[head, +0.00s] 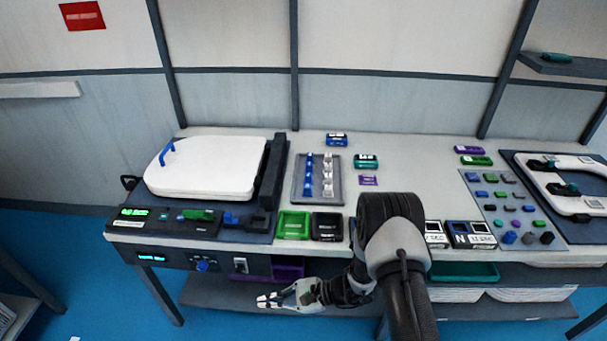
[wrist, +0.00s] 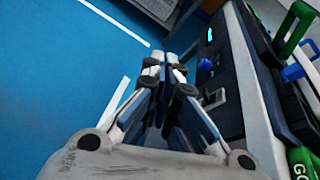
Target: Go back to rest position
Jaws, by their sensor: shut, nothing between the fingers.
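My gripper (head: 272,299) is shut and empty. In the head view it hangs in front of the workbench (head: 420,170), lower than the bench top, and points left. My arm bends down over the front edge of the bench. In the wrist view the closed fingertips of my gripper (wrist: 168,62) point along the front of the bench, with blue floor beyond and to the left. The fingers look clear of the bench front.
A green bin (head: 293,225) and a black bin (head: 326,227) stand near the front edge. A blue knob (head: 203,265) sticks out of the front panel. Blue floor (head: 90,270) is free at the left.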

